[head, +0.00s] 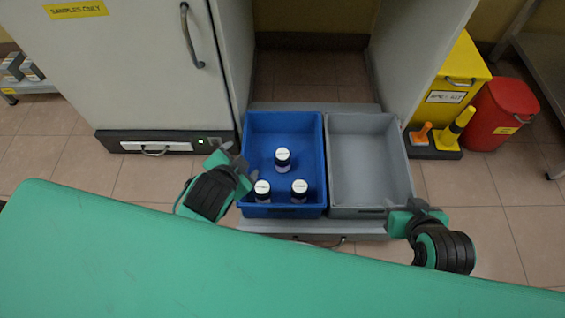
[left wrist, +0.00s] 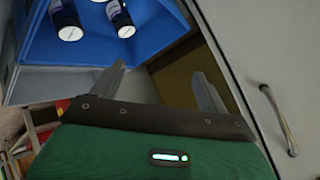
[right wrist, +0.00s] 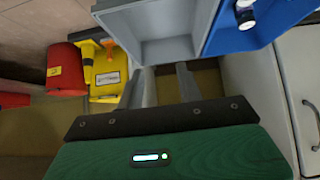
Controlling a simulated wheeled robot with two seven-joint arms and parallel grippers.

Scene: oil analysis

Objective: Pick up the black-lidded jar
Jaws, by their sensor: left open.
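Three small jars stand in the blue bin (head: 283,125): a rear jar (head: 282,158), a front-left jar (head: 262,190) and a front-right jar (head: 299,190). Each shows a white round top and a dark body; I cannot make out a black lid on any. Two jars also show in the left wrist view, one (left wrist: 68,22) and another (left wrist: 121,20). My left gripper (head: 232,158) is open and empty at the blue bin's left edge, apart from the jars. My right gripper (head: 418,204) is open and empty by the grey bin's front right corner.
The grey bin (head: 368,160) is empty, beside the blue bin. A white cabinet (head: 130,70) stands at left. A yellow bin (head: 458,78) and a red bin (head: 500,112) stand at right. My green body covers the foreground.

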